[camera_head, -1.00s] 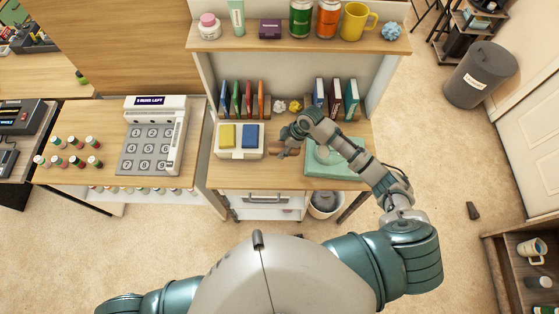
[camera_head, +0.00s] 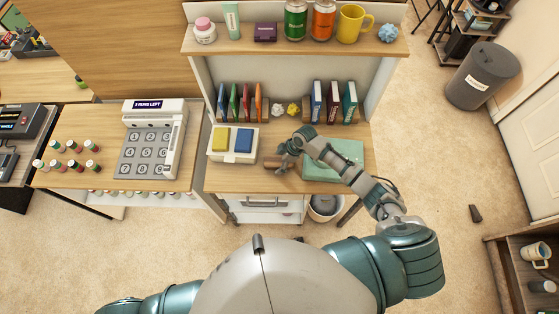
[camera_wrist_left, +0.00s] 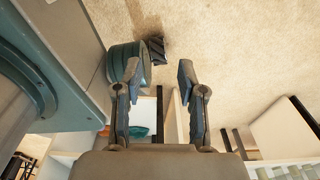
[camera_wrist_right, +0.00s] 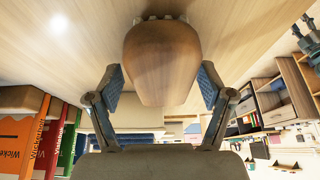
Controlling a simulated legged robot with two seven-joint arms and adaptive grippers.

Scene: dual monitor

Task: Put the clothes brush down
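The clothes brush (camera_head: 274,164) has a brown wooden body and lies low at the desk surface, right of the box with the yellow and blue pads. It shows large in the right wrist view (camera_wrist_right: 162,62), with pale bristles at its top edge against the wood. My right gripper (camera_head: 283,161) is beside the brush. In the right wrist view its fingers (camera_wrist_right: 160,88) are spread on both sides of the brush, with gaps visible. My left gripper (camera_wrist_left: 156,85) is open and empty over the floor; in the head view it is out of sight.
The desk (camera_head: 230,182) has free wood at its front left. The white box with yellow and blue pads (camera_head: 233,143) is left of the brush. A green case (camera_head: 345,160) lies under my right forearm. Books (camera_head: 240,102) and crumpled paper balls (camera_head: 279,110) stand behind.

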